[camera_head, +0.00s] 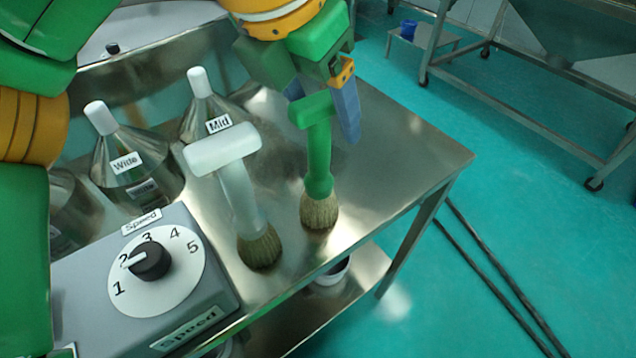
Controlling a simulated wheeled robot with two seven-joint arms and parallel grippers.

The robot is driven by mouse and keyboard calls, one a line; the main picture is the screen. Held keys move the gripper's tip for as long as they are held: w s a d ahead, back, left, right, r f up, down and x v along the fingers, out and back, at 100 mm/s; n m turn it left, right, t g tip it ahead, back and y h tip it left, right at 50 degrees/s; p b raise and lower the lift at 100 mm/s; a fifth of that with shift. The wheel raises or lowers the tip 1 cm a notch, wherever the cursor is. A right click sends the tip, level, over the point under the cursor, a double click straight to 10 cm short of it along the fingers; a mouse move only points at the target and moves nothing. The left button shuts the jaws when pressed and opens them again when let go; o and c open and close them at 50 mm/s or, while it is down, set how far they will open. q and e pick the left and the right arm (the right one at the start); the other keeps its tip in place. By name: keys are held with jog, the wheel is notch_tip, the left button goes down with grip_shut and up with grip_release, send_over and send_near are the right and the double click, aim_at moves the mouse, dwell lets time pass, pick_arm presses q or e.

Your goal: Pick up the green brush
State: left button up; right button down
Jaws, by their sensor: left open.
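The green brush (319,158) stands upright on its bristles on the steel table (395,165), with its T-shaped handle top up. My left gripper (322,108) is at the top of the green brush, with its blue-grey fingers on either side of the handle top. The fingers are open; one finger is partly hidden behind the handle. I cannot tell whether they touch the handle. A white brush (240,195) stands upright on its bristles just left of the green one. My right gripper is not in view.
Metal funnels labelled Wide (130,165) and Mid (205,110) stand at the left. A grey speed control box (205,285) with a dial (150,262) is at the front left. The table's right part is clear. A container (332,272) sits on the lower shelf.

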aim_at(319, 168)
pick_arm(q)
jog(key=x, duration=0.4)
jog(key=shift+a+f, duration=0.2)
jog(key=shift+a, duration=0.05)
grip_shut()
